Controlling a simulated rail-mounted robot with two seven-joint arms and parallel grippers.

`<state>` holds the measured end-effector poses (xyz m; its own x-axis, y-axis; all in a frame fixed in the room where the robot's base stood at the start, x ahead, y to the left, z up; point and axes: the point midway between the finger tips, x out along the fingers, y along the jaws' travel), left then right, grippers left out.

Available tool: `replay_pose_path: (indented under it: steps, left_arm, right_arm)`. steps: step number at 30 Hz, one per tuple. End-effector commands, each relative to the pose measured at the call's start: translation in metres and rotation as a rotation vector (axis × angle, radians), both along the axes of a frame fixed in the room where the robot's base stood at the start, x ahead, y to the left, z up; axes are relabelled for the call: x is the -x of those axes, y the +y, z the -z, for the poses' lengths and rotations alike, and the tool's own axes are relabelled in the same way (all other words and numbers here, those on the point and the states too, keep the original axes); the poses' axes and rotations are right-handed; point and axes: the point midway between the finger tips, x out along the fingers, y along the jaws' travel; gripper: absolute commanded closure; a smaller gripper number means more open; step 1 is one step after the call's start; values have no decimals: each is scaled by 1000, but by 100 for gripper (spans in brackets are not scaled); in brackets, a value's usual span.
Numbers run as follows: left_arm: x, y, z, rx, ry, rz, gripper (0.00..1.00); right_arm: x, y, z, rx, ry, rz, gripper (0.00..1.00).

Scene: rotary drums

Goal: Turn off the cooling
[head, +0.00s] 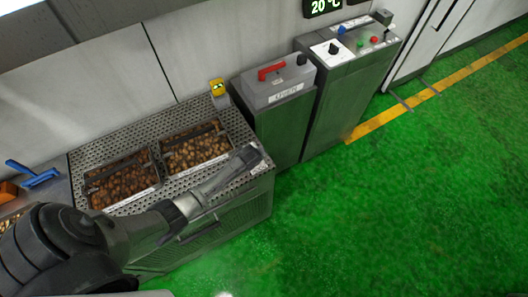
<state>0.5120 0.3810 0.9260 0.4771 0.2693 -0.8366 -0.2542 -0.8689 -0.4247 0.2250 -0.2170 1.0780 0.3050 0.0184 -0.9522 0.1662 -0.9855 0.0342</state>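Two grey control cabinets stand against the wall. The nearer one (283,118) has a red lever handle (271,71) and a dark knob (301,59) on top; its label is too small to read surely. The farther one (345,95) has a black knob on a white plate (333,49), a blue knob (341,30), a green button (360,44) and a red button (374,40). I cannot tell which control belongs to the cooling. My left gripper (248,157) is over the front right of the perforated table, apart from the cabinets. Its finger opening is unclear. My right gripper is not in view.
The perforated metal table (226,122) holds two trays of brown pieces (195,148). A yellow device (217,87) stands at its back corner. A wall display (324,6) reads 20 °C. A blue-handled tool (36,176) lies at left. The green floor (400,200) at right is clear.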

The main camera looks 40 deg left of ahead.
Motion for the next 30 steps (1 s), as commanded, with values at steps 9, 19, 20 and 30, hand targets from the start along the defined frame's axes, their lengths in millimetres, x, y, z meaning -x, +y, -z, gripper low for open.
replay_pose_path:
  steps: [9,19,20,30]
  left_arm:
    - [3,3,0,-14,-5,-9,100]
    - [3,3,0,-13,-5,-8,59]
    - [3,3,0,-13,-5,-8,56]
    - [4,3,0,-13,-3,-9,47]
  right_arm:
    - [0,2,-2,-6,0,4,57]
    - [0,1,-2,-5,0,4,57]
    - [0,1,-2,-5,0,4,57]
    - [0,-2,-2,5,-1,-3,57]
